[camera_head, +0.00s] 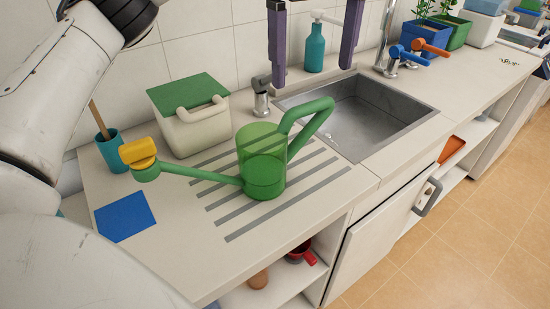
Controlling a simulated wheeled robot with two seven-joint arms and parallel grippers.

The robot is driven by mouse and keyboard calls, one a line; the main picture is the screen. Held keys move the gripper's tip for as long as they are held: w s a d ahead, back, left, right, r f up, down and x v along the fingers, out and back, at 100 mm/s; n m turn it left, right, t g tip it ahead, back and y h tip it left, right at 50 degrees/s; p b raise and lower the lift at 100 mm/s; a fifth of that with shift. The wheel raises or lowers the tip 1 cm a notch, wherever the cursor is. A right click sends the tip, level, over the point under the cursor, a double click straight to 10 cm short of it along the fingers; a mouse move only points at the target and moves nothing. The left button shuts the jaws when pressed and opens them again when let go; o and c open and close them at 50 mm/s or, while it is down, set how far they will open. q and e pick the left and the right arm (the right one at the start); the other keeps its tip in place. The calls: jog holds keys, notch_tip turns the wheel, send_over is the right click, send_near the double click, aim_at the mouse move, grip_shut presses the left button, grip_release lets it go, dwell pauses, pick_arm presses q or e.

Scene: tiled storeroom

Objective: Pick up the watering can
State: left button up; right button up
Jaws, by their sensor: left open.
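The green watering can (262,165) stands upright on the grey-striped drainboard left of the sink. Its body is see-through green. The upper part of the gripper is out of frame. My right gripper is not in view.
A white bin with a green lid (189,91) stands behind the can. The steel sink (400,125), tap (390,50) and teal bottle (314,48) are right. Potted plants (440,27) stand farther along.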

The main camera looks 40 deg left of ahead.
aim_at(309, 103)
pick_arm(q)
jog(key=f, duration=0.3)
jog(key=shift+s, duration=0.25)
jog(key=f, duration=0.5)
jog(key=shift+w+a+f, duration=0.1)
jog(key=shift+w+a, duration=0.15)
jog(key=shift+w, duration=0.1)
jog(key=c, duration=1.3)
